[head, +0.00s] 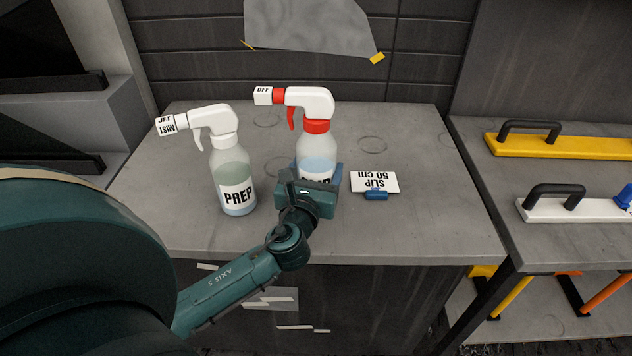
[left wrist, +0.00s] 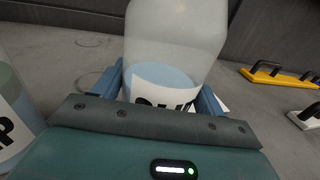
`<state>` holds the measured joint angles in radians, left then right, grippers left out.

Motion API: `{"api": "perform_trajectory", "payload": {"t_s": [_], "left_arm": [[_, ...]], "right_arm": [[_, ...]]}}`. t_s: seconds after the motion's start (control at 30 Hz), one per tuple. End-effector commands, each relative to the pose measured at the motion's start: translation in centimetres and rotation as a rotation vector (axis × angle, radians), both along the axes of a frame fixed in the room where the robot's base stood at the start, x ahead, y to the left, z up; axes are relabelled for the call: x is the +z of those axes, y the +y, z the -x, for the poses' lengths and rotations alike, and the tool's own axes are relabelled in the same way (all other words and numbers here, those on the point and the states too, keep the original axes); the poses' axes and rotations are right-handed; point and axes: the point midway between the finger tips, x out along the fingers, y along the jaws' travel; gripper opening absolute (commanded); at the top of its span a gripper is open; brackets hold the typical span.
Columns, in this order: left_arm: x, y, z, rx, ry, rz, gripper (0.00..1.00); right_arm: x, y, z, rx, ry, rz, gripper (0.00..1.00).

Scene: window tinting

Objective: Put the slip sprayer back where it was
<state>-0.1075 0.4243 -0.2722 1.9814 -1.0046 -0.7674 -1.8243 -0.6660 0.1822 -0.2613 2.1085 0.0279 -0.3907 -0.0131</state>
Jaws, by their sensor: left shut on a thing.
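The slip sprayer (head: 317,147) is a clear bottle with pale blue liquid, a red collar and trigger, and a white head whose nozzle reads OFF. It stands upright over the grey bench top. My left gripper (head: 318,180) is shut around its lower body and hides most of its label. In the left wrist view the bottle (left wrist: 175,45) sits between the blue fingers (left wrist: 165,95). I cannot tell whether its base touches the bench. A card (head: 374,182) reading SLIP 50 CM, upside down, stands in a blue holder just right of the bottle. My right gripper is not in view.
The PREP sprayer (head: 232,172), with a white head, stands close on the left. Faint ring marks (head: 373,144) show on the bench (head: 420,215). Another surface on the right holds yellow (head: 530,142) and white (head: 575,208) handled tools. The bench's right part is clear.

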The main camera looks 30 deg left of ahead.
Motion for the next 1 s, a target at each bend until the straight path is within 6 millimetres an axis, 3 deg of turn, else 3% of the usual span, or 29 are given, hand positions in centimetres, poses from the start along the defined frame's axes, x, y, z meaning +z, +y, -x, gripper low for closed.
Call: {"api": "perform_trajectory", "payload": {"t_s": [0.13, 0.5, 0.53, 0.8, 1.0], "left_arm": [[-2.3, 0.0, 0.0, 0.001, -0.001, 0.000, 0.36], [-2.6, 0.0, 0.0, 0.000, -0.002, -0.001, 0.36], [-2.8, 0.0, 0.0, 0.000, 0.001, 0.000, 0.72], [-2.7, 0.0, 0.0, 0.000, 0.001, 0.000, 0.93], [-2.7, 0.0, 0.0, 0.000, 0.001, 0.001, 0.93]], "right_arm": [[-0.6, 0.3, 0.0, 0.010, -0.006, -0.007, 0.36], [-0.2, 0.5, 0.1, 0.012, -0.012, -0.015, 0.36], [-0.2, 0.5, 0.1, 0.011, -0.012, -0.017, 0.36], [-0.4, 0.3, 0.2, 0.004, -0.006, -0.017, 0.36], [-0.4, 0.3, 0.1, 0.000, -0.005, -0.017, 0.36]]}}
